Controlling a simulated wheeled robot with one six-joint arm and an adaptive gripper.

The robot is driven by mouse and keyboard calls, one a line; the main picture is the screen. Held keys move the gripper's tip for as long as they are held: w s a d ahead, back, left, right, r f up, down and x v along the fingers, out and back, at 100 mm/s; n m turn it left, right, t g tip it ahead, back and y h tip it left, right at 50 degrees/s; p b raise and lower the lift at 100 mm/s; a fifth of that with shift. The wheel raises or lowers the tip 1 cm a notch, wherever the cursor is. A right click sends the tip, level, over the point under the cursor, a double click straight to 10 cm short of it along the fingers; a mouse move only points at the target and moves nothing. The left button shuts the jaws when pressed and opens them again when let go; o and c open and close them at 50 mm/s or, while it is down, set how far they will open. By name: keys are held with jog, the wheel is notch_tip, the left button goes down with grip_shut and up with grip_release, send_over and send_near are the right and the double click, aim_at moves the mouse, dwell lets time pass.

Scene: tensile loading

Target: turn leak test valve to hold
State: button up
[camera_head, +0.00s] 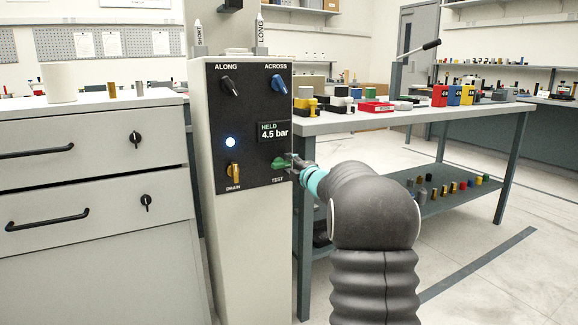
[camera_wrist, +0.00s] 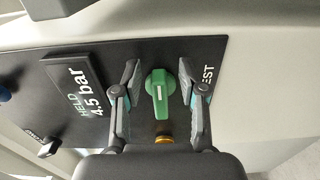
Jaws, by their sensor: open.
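The leak test valve is a green knob (camera_wrist: 160,92) beside the TEST label on a black panel. It also shows in the head view (camera_head: 280,163), partly hidden by my gripper (camera_head: 293,162). In the wrist view my gripper (camera_wrist: 160,88) is open, with one finger on each side of the green knob and a visible gap on both sides. The knob's white mark runs up and down in the wrist view. The display (camera_head: 273,131) reads HELD 4.5 bar.
The panel also has a black ALONG knob (camera_head: 231,86), a blue ACROSS knob (camera_head: 279,84), a yellow DRAIN knob (camera_head: 235,173) and a lit blue-white lamp (camera_head: 230,142). A table (camera_head: 340,124) with parts stands at the right, drawers (camera_head: 85,145) at the left.

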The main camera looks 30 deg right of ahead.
jog(key=s, duration=1.1)
jog(key=shift+d, duration=0.15)
jog(key=shift+s, duration=0.1)
